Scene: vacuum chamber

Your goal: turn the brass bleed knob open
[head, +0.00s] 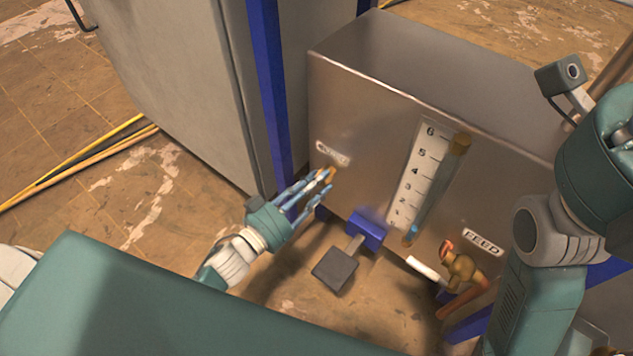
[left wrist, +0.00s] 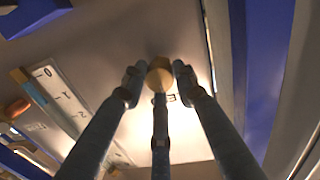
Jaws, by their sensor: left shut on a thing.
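The brass bleed knob (head: 329,174) sits on the front of the metal box, just below a small white label (head: 333,154) that is too blurred to read fully. My left gripper (head: 322,181) reaches up to it from the lower left, with its slim blue-grey fingers closed around the knob. In the left wrist view the round brass knob (left wrist: 160,75) sits between the fingertips (left wrist: 159,78), its end face visible. The knob's turn angle cannot be told. My right arm shows at the right edge of the head view, but its gripper is not visible.
A sight gauge (head: 418,180) with a numbered scale stands right of the knob. A FEED label (head: 483,243) is above a brass valve (head: 463,268) with a white lever. A blue post (head: 270,90), a grey cabinet (head: 185,80) and a dark pedal (head: 335,270) are close by.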

